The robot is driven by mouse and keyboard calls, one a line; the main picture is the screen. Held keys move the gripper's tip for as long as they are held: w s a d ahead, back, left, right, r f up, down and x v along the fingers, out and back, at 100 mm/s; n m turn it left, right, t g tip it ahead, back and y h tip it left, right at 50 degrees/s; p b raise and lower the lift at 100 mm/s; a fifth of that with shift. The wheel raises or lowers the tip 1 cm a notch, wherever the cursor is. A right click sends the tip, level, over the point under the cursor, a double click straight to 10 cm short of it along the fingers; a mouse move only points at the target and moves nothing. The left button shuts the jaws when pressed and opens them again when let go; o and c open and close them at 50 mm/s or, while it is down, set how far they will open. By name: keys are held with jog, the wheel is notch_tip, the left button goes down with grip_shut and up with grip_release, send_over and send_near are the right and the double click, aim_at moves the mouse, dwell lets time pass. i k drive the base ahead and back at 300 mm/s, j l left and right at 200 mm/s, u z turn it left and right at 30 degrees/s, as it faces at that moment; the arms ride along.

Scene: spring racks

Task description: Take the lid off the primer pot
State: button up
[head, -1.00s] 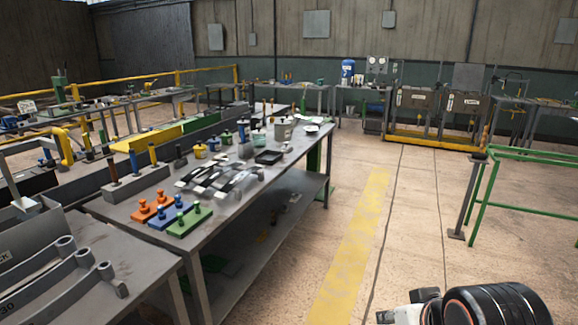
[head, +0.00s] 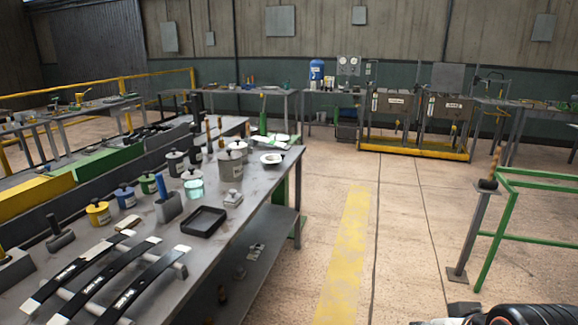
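Several lidded pots stand on the grey workbench (head: 250,213): a yellow pot (head: 98,214), a blue pot (head: 125,197), a green pot (head: 147,185), a dark grey pot (head: 177,165) and a larger grey pot (head: 231,168). All of these seem to have lids with knobs on. Their labels are too small to read, so I cannot tell which is the primer pot. My gripper is not in view; only a part of my arm shows at the bottom right corner.
A black tray (head: 204,222), a small light grey block (head: 233,198), a teal glass jar (head: 193,188) and a white dish (head: 271,159) share the bench. Leaf springs (head: 110,275) lie at its near end. Open floor lies right of the bench; a green rail frame (head: 520,215) stands farther right.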

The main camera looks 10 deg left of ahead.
aim_at(175, 154)
jog(key=i+u, duration=0.1)
jog(key=i, duration=0.4)
jog(key=i+l+u, duration=0.1)
jog(key=i, duration=0.4)
jog(key=i+l, duration=0.15)
jog(key=i, duration=0.4)
jog(key=i+l+u, duration=0.15)
jog(key=i, duration=0.35)
